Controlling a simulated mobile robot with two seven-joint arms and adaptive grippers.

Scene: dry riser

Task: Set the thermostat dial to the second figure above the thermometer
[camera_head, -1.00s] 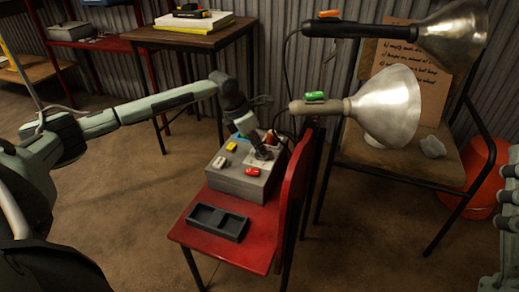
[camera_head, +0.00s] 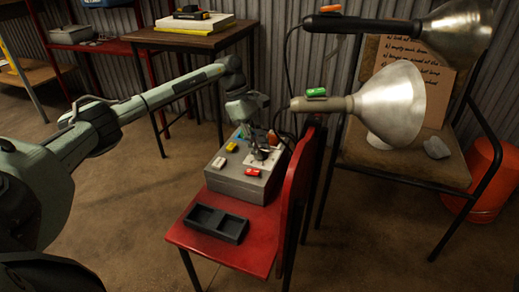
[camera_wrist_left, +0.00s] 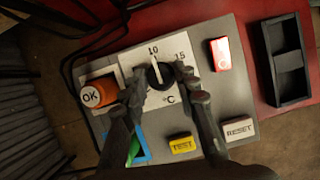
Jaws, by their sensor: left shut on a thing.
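The thermostat dial (camera_wrist_left: 160,76) is a black knob with a pale pointer on a white plate (camera_wrist_left: 133,63), on top of a grey control box (camera_head: 238,184). In the left wrist view the pointer aims near the figure 10; 15 and °C also show, and the fingers may hide other figures. My left gripper (camera_wrist_left: 164,90) is shut on the dial, one finger on each side. In the head view my left gripper (camera_head: 262,148) reaches down onto the box from above. I cannot make out a thermometer or its reading. My right gripper is out of view.
The box also bears an orange OK part (camera_wrist_left: 98,93), a red button (camera_wrist_left: 220,54), a yellow TEST button (camera_wrist_left: 183,145) and a white RESET button (camera_wrist_left: 240,129). It stands on a red chair (camera_head: 255,240) beside a dark tray (camera_head: 216,224).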

